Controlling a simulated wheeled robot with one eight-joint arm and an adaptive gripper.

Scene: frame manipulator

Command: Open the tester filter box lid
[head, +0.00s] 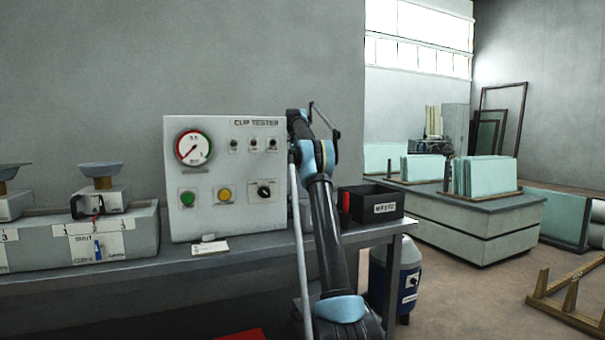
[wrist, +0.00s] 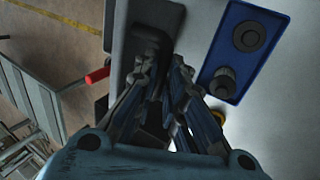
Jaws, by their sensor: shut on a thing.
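The white clip tester (head: 225,180) stands on the grey bench against the wall. My arm reaches up along its right edge in the head view, and my gripper is hidden there. In the wrist view my gripper (wrist: 165,80) has its fingers close together around a dark handle-like part (wrist: 152,32) on a grey box-like piece with rounded corners (wrist: 128,22), which I take to be the filter box lid. The fingers cover most of the gripped part. I cannot tell whether the lid is raised.
In the wrist view a blue tray or plate (wrist: 215,50) with two dark round parts lies right of the fingers, and a red handle (wrist: 97,75) lies left. A black bin (head: 375,209) stands right of the tester. Bowl-topped devices (head: 98,200) stand left.

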